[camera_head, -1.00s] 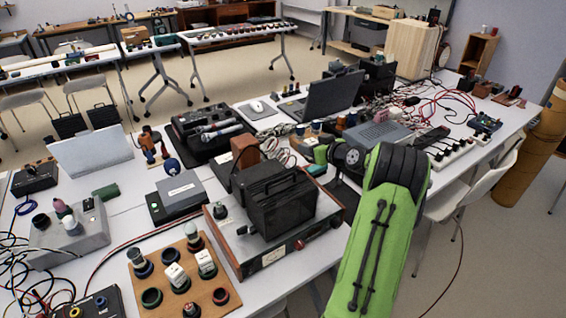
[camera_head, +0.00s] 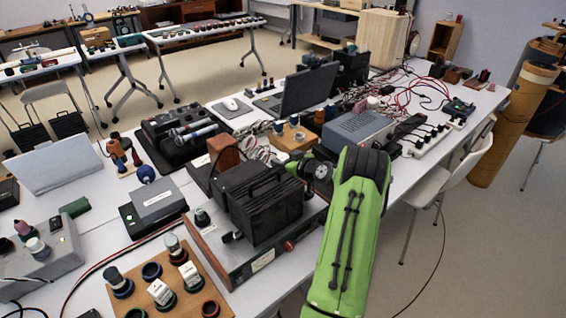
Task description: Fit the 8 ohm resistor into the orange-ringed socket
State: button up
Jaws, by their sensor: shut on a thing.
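A wooden board (camera_head: 136,297) with coloured ring sockets stands at the front left, cut by the lower edge. Two white blocks with small print, one nearer (camera_head: 160,291) and one farther (camera_head: 190,274), stand on it. Their print is too small to read, so I cannot tell which thing is the 8 ohm resistor. I cannot make out an orange ring. My green arm reaches over the table at the right of a black ribbed box.
The black ribbed box (camera_head: 262,205) sits on a wood-sided device (camera_head: 238,265) beside my arm. A grey-topped box (camera_head: 158,203), a laptop (camera_head: 308,92), a grey power unit (camera_head: 358,130) and loose cables crowd the table. A white chair (camera_head: 445,180) stands at the right.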

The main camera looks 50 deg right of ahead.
jog(key=shift+s+a+f+b, duration=0.1)
jog(key=shift+f+b, duration=0.25)
jog(key=shift+b, duration=0.15)
jog(key=shift+s+a+f+b, duration=0.1)
jog(key=shift+f+b, duration=0.25)
jog(key=shift+b, duration=0.1)
jog(key=o, duration=1.1)
jog(key=shift+f, duration=0.1)
jog(key=shift+r+p, duration=0.35)
jog(key=shift+p, duration=0.15)
jog(key=v, duration=0.4)
jog(key=p+v, duration=0.1)
jog(key=v, duration=0.3)
jog(key=r+v, duration=0.1)
jog(key=v, duration=0.3)
jog(key=shift+w, duration=0.15)
